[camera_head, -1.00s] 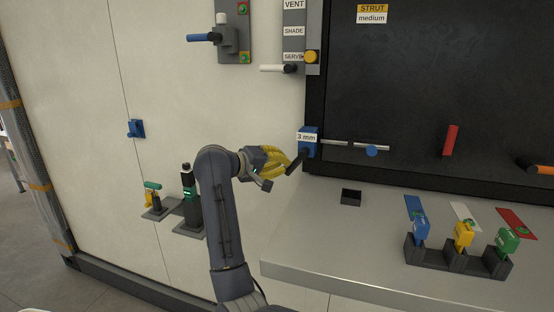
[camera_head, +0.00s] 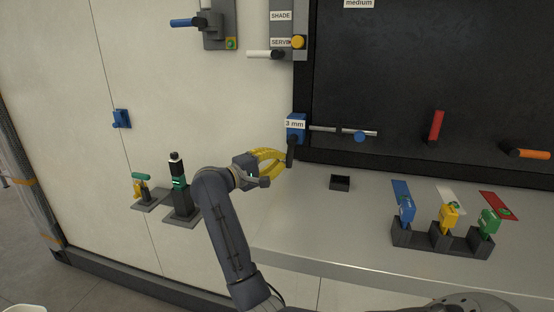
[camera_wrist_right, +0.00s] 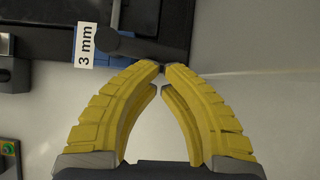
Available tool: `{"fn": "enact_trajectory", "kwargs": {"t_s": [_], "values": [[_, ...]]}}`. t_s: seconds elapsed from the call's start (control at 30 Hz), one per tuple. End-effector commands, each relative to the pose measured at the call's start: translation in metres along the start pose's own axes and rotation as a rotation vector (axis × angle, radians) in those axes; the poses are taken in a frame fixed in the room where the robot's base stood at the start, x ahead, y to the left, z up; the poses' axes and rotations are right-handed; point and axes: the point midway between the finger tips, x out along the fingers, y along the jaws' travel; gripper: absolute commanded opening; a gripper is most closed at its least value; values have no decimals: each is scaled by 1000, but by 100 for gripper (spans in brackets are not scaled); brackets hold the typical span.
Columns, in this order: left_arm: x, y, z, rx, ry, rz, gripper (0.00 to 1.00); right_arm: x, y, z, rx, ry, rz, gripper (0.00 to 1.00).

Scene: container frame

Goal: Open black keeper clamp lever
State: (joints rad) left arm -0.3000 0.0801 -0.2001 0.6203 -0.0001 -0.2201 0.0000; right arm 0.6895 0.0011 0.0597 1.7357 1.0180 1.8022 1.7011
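The black keeper clamp lever (camera_head: 290,153) hangs nearly straight down below the blue block labelled 3 mm (camera_head: 296,134) at the left edge of the dark panel. My right gripper (camera_head: 284,161) has yellow fingers and is at the lever's left side, its tips touching or very close to it. In the right wrist view, the fingertips (camera_wrist_right: 161,68) meet with nothing clearly between them, and the dark lever (camera_wrist_right: 150,46) lies just beyond the tips. The blue block (camera_wrist_right: 92,48) shows behind it, partly hidden. My left gripper is not in view.
A small black box (camera_head: 340,183) sits on the grey shelf below. A dark rack (camera_head: 440,240) holds blue, yellow and green pieces. A black-green device (camera_head: 178,182) stands left of my arm.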

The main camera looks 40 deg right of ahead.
Motion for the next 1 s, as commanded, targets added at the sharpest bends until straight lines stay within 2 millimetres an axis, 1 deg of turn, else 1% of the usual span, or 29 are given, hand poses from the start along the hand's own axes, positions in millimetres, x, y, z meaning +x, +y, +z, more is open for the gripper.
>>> {"fn": "enact_trajectory", "kwargs": {"t_s": [0.47, 0.67, 0.83, 1.0], "values": [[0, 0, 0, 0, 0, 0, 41, 0, 0, 0, -3, 0, 2, 0], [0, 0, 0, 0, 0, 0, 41, -6, 2, -6, -3, -5, 2, 0], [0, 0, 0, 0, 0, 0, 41, -18, 6, -21, -4, -16, 1, 0], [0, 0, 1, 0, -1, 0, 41, -52, 7, -20, -3, -15, -1, 0]]}}
